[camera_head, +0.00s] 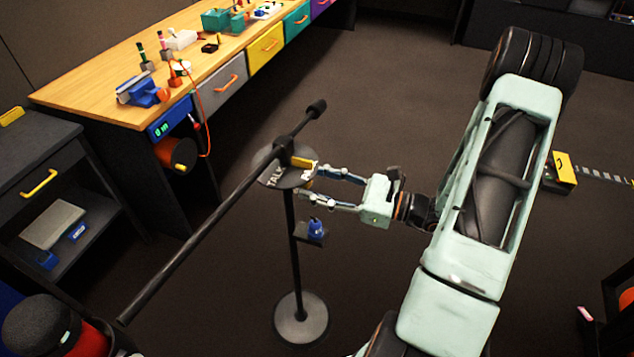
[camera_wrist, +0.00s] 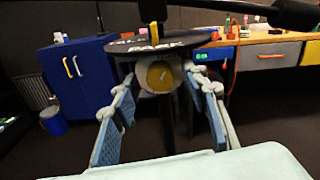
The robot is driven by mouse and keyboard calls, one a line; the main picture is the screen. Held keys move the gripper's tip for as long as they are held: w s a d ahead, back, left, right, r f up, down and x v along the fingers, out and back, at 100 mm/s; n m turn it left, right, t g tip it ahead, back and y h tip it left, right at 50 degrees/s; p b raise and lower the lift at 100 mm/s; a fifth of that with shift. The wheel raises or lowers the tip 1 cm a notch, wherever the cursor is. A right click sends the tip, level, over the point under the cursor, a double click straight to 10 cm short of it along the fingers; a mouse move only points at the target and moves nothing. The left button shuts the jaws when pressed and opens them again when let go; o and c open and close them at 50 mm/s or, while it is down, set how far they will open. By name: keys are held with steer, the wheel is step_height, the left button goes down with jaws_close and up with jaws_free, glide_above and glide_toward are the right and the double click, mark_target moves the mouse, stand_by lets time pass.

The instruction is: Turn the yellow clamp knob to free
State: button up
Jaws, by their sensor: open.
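The yellow clamp knob (camera_wrist: 160,76) shows as a round yellow face with a pale rim under a dark disc (camera_wrist: 118,46). The disc (camera_head: 270,178) sits on a stand and bears the words TALK and PARK; I cannot see a FREE label. A yellow pointer (camera_head: 303,161) lies over the disc near PARK and also shows in the wrist view (camera_wrist: 153,32). My gripper (camera_head: 312,181) is open, its fingers reaching from the right to the disc's edge. In the wrist view the fingers stand on either side of the knob; contact is unclear.
A long black boom (camera_head: 200,236) crosses the stand top just above the disc. The pole (camera_head: 293,230) carries a small holder with a blue item (camera_head: 316,227), below my gripper. A round base (camera_head: 301,319) stands on the floor. A workbench (camera_head: 110,75) is at back left.

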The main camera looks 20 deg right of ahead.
steer(key=shift+c, duration=0.3)
jaws_close()
steer(key=shift+r+m+p, duration=0.1)
steer(key=shift+m+p, duration=0.3)
steer(key=shift+m, duration=0.1)
steer(key=m+p, duration=0.5)
steer(key=m, duration=0.4)
steer(key=shift+m, duration=0.4)
steer(key=shift+p, duration=0.35)
steer(key=shift+o, duration=0.3)
jaws_free()
